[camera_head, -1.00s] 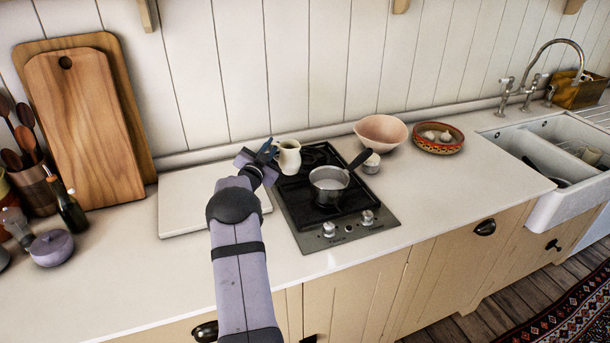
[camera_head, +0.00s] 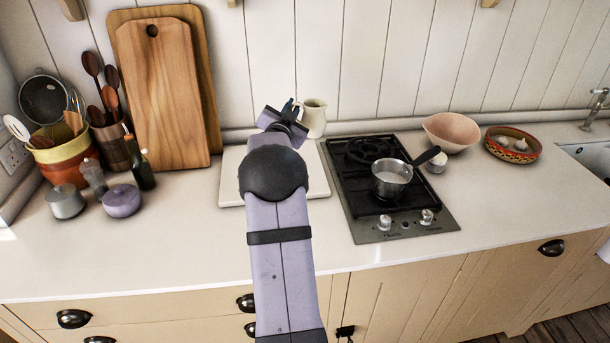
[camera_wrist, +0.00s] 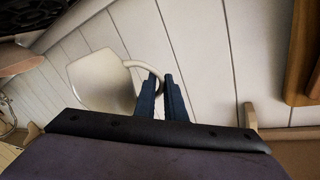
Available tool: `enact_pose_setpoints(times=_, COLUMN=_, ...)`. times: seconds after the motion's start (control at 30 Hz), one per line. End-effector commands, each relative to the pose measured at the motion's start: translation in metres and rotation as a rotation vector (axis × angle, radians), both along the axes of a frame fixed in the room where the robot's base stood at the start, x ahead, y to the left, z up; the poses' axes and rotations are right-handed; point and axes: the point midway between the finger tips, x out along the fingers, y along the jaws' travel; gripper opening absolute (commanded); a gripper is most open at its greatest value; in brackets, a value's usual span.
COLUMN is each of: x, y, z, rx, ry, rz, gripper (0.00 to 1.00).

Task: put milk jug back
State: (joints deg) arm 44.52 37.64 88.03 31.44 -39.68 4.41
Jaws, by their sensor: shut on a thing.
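The milk jug (camera_head: 314,118) is cream-coloured and upright near the back wall, just right of my gripper (camera_head: 291,108) in the head view. In the wrist view the jug (camera_wrist: 106,80) is at the left, and its curved handle (camera_wrist: 143,68) runs between the blue fingers of my gripper (camera_wrist: 161,84). The fingers are shut on the handle. My arm hides part of the white board (camera_head: 231,180) below. The jug appears held above the board's back right area; whether its base touches anything is hard to tell.
The hob (camera_head: 361,205) with a saucepan (camera_head: 390,182) stands right of the board. A small white pot (camera_head: 436,163), a pink bowl (camera_head: 450,131) and a patterned dish (camera_head: 512,146) lie beyond it. Wooden cutting boards (camera_head: 162,95) lean on the wall at left.

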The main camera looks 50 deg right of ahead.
Motion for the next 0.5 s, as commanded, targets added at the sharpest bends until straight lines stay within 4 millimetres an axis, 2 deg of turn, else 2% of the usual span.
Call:
enact_pose_setpoints(times=0.3, x=0.009, y=0.023, z=-0.037, rx=-0.003, ry=0.000, rz=0.098, gripper=0.00)
enact_pose_setpoints(times=0.5, x=0.014, y=0.028, z=-0.041, rx=-0.004, ry=-0.002, rz=0.127, gripper=0.00)
